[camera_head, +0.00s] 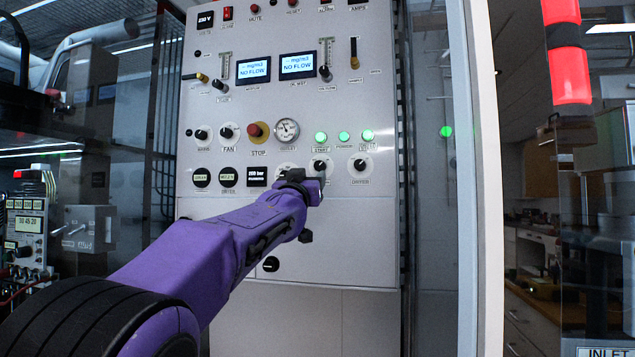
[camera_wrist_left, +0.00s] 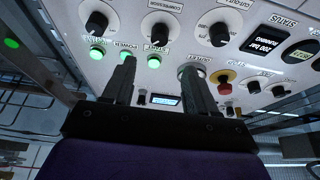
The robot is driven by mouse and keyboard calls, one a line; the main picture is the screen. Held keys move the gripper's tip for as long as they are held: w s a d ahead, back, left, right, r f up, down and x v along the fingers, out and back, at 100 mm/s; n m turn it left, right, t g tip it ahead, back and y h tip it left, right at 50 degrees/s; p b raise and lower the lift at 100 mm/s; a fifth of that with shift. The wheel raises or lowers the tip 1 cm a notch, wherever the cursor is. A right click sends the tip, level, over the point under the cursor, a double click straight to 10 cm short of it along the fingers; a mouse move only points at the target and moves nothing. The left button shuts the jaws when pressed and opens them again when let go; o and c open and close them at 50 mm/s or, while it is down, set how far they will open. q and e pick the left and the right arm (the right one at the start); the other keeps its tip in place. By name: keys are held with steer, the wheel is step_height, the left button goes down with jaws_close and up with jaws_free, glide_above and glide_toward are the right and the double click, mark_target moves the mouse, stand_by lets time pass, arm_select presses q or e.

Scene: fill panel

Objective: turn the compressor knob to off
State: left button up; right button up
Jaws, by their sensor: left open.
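The compressor knob (camera_head: 320,165) is a black knob on a white round dial, in the lower row of knobs on the grey panel (camera_head: 340,230). In the left wrist view, upside down, the compressor knob (camera_wrist_left: 160,33) stands just beyond and between my fingertips, apart from them. Its pointer setting is too small to read surely. My left gripper (camera_head: 311,178) is in front of the panel just below this knob, partly covering its label. In the wrist view my left gripper (camera_wrist_left: 160,68) is open, with nothing between its fingers. My right gripper is not in view.
Another black knob (camera_head: 361,165) sits close to the right, and a dial (camera_head: 286,170) to the left is partly hidden by my gripper. Green lit buttons (camera_head: 343,137) are just above. A red stop button (camera_head: 255,130) is at upper left. A pale post (camera_head: 482,180) stands right.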

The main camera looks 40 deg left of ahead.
mark_target(319, 166)
arm_select(q)
steer(key=p+x, duration=0.7)
steer(key=x, duration=0.3)
steer(key=shift+w, duration=0.3)
steer(key=shift+a, duration=0.1)
steer(key=c, duration=1)
